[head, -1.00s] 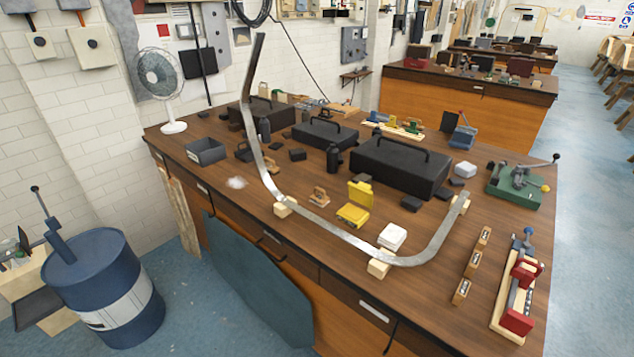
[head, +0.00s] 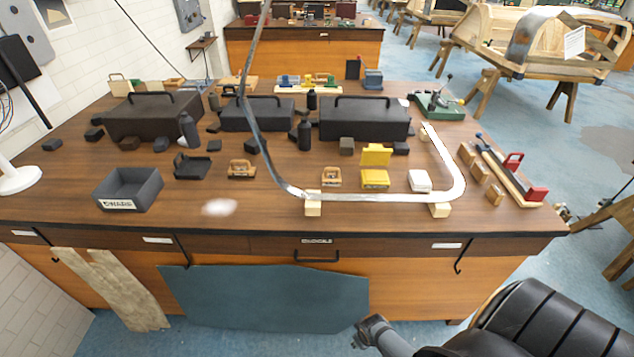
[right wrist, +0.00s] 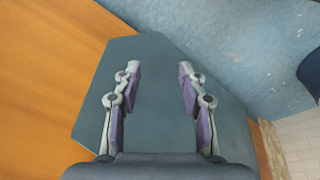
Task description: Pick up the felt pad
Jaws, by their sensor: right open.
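A small white fuzzy patch (head: 219,207), which looks like the felt pad, lies flat near the front edge of the wooden workbench (head: 260,222). It is right of the dark open tray and left of the bent metal strip. It does not show in the right wrist view. My right gripper (right wrist: 158,75) is open and empty in the right wrist view, with a grey-blue panel (right wrist: 150,130) beyond its fingers. It is apart from the patch. My left gripper is in neither view.
A dark open tray (head: 128,190) stands left of the patch. A bent metal strip (head: 375,197) on wooden blocks rises tall at its left end. Black cases (head: 365,118) stand behind. The grey-blue panel (head: 265,298) leans against the bench front.

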